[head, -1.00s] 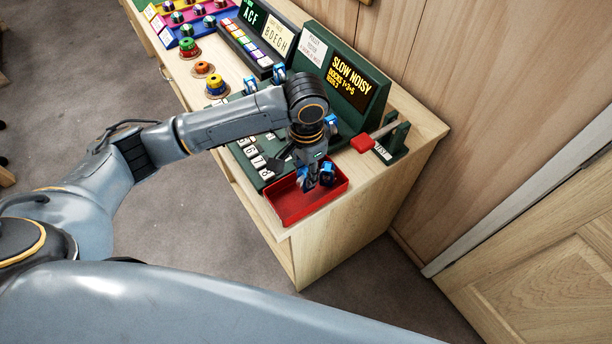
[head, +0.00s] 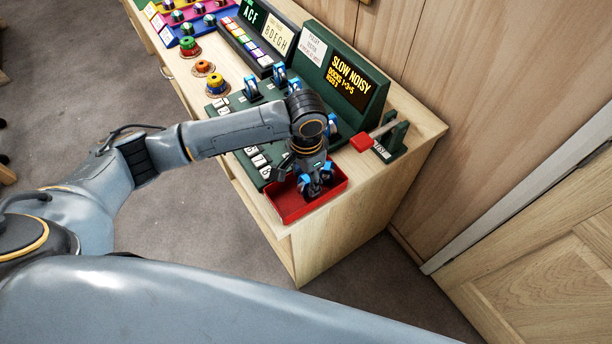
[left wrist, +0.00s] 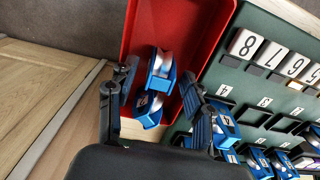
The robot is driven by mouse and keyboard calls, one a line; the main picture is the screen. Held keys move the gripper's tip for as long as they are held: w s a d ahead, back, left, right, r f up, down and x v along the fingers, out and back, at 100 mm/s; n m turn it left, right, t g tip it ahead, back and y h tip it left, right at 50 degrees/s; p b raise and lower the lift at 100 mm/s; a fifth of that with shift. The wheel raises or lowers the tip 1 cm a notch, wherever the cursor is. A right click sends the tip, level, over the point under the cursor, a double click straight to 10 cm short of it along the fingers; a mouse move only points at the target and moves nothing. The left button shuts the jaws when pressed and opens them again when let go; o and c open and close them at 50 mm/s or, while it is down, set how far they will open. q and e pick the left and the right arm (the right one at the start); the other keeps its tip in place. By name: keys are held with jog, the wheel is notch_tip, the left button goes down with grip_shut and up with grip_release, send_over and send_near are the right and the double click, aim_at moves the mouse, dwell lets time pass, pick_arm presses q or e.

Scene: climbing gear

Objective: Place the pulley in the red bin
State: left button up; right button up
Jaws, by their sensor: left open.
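The red bin (head: 288,207) stands at the near end of the bench; it also shows in the left wrist view (left wrist: 150,25). My left gripper (head: 316,186) is low over the bin, pointing down. In the left wrist view its fingers (left wrist: 157,82) are spread apart. Two blue pulleys with pale wheels, an upper one (left wrist: 162,66) and a lower one (left wrist: 149,108), show between the fingers, inside or just above the bin; I cannot tell if they touch its floor. Other blue pulleys (left wrist: 226,130) stand on the green numbered board beside the bin. My right gripper is out of view.
A dark green sign (head: 350,80) reading "SLOW NOISY" stands behind the board. A red-ended lever on a green stand (head: 390,143) is right of the bin. Coloured spools (head: 216,86) sit farther along the bench. The bench's right corner is bare.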

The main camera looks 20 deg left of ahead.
aim_at(306, 178)
pick_arm(q)
notch_tip(306, 178, up, 12)
jog(key=b, duration=0.1)
jog(key=shift+r+b, duration=0.15)
jog(key=shift+b, duration=0.2)
dwell(0.5)
